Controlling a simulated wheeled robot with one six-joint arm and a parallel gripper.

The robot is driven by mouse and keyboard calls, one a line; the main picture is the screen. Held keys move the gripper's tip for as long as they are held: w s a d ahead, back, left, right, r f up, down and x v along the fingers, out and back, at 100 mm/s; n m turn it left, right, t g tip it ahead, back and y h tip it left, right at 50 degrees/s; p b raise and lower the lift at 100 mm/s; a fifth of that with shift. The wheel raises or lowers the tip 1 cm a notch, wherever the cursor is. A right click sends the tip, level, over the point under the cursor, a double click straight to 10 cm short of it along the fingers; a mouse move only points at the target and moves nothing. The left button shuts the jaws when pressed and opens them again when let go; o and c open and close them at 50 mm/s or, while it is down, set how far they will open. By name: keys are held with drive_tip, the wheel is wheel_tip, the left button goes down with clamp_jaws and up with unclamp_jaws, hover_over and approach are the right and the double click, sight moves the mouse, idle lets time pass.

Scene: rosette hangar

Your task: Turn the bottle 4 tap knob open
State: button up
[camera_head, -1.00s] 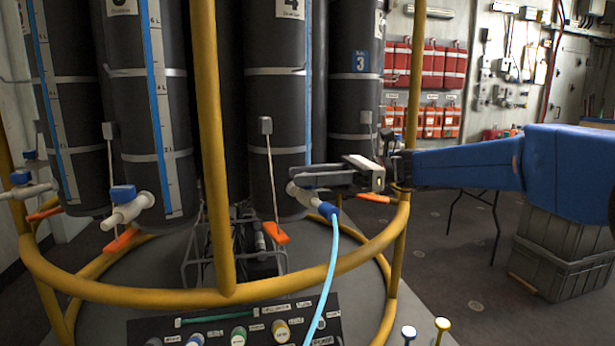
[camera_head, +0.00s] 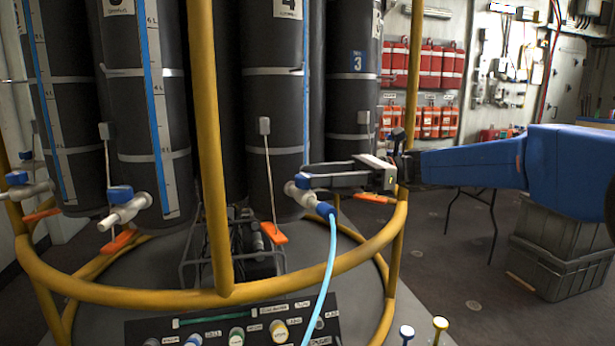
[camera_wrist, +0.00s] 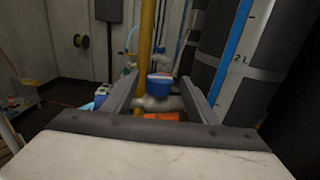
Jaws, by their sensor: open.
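Bottle 4 (camera_head: 271,110) is a tall dark cylinder with grey bands and a "4" label. Its grey tap (camera_head: 294,192) sticks out low on the right, with a blue knob (camera_head: 302,181) on top and a light blue hose (camera_head: 329,262) running down from its blue outlet fitting. My gripper (camera_head: 306,174) comes in from the right, its fingertips at the knob. In the wrist view the blue knob (camera_wrist: 160,86) sits between the two spread fingers, with a gap on each side. I cannot tell whether either finger touches it.
A yellow ring rail (camera_head: 190,298) and upright post (camera_head: 210,130) stand in front of the bottles. An orange-tipped lever (camera_head: 274,233) hangs left of the tap. A control panel (camera_head: 235,325) is below. Grey crates (camera_head: 562,255) stand on the floor at right.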

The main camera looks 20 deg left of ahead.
drive_tip(key=v, duration=1.4)
drive_tip(key=shift+d, duration=0.1)
drive_tip(key=s+d+f+n+t+h, duration=0.5)
drive_tip(key=s+d+f+t+h, duration=0.2)
drive_tip(key=s+d+f, duration=0.8)
drive_tip(key=s+d+f+n+t+h, duration=0.6)
drive_tip(key=s+d+f, duration=0.8)
drive_tip(key=d, duration=0.5)
drive_tip(key=shift+s+d+f+n+t+h, duration=0.35)
drive_tip(key=shift+s+t+h, duration=0.35)
drive_tip(key=shift+h, duration=0.4)
drive_tip(key=shift+c, duration=0.7)
